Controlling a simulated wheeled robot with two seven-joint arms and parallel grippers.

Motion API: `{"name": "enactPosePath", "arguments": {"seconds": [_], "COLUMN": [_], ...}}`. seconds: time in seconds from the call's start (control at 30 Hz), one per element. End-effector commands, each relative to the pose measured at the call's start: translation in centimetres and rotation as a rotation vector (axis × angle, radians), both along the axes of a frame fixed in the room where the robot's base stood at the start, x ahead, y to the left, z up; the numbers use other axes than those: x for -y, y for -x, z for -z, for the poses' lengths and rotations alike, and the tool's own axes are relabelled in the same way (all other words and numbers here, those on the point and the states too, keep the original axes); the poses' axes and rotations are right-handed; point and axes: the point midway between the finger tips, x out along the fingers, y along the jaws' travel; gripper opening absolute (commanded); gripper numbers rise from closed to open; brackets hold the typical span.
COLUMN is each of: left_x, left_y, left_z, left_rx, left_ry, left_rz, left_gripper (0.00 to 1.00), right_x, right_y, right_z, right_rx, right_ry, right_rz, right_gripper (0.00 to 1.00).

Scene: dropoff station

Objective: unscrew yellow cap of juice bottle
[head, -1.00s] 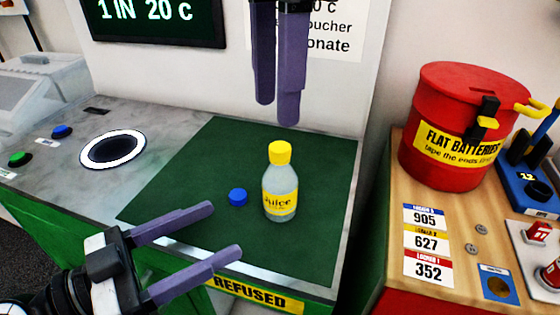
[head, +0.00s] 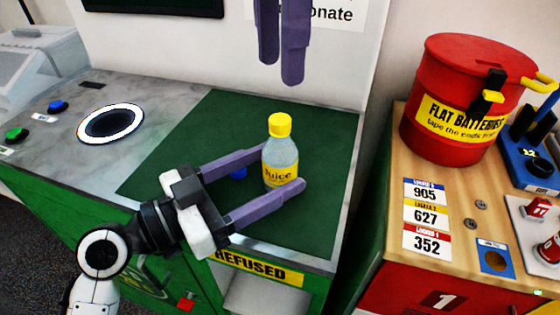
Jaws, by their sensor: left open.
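The juice bottle (head: 281,160) stands upright on the green mat (head: 228,115), with its yellow cap (head: 279,125) on top. My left gripper (head: 282,170) is open, its two purple fingers reaching in from the left on either side of the bottle's lower body. The near finger crosses in front of the bottle's base; I cannot tell whether either finger touches it. My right gripper (head: 280,70) hangs from the top edge, pointing down, above and behind the cap. Its two fingers look close together with little gap, and its upper part is out of view.
A blue cap (head: 238,173) lies on the mat, partly hidden by the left gripper's far finger. A round white-rimmed hole (head: 110,124) is in the grey counter at left. A red battery bin (head: 457,105) stands on the wooden counter at right. The mat's back is clear.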

Motion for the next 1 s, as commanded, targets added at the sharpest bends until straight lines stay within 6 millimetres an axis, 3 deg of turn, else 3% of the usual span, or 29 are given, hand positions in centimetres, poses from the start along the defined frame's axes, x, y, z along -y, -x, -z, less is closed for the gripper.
{"name": "enactPosePath", "arguments": {"seconds": [0.17,0.53,0.67,1.0], "left_x": [0.01,-0.02,-0.03,-0.03], "left_y": [0.01,0.02,0.03,0.03], "left_z": [0.02,0.02,0.02,0.04], "left_rx": [-0.001,-0.001,-0.001,-0.001], "left_ry": [-0.001,-0.001,-0.001,-0.001], "left_rz": [0.000,0.000,0.000,0.000], "left_gripper": [0.62,0.02,0.00,0.00], "right_x": [-0.01,-0.01,0.00,0.05], "right_y": [0.00,0.00,0.01,0.00], "right_z": [0.01,0.01,-0.01,0.37], "right_rx": [0.000,0.000,0.001,0.001], "right_ry": [0.000,0.000,0.003,0.003], "right_rz": [0.000,0.000,0.029,0.380], "right_gripper": [0.37,0.37,0.37,0.37]}}
